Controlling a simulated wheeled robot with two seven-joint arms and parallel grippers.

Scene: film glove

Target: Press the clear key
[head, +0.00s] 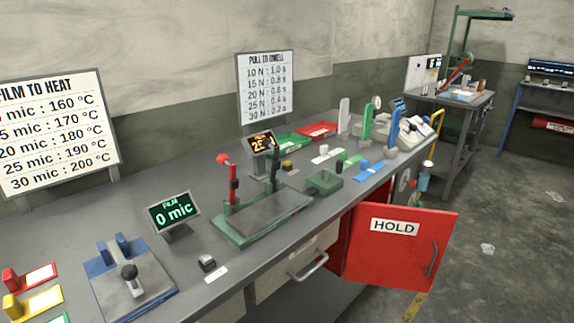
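A small dark key with a light grey top (207,263) stands on the bench, just in front of the film display (174,212). A small white label (217,274) lies beside it, too small to read, so I cannot tell for sure that this is the clear key. The film display reads "0 mic" in green. A small dark block with a yellowish top (287,166) sits farther back, by an orange-lit display (262,143). Neither of my grippers is in view.
A green-framed press with a red-knobbed lever (262,215) stands right of the film display. A blue-based device (131,278) is at the left. A red "HOLD" door (400,248) hangs open in front of the bench. A drawer (297,264) has a protruding handle.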

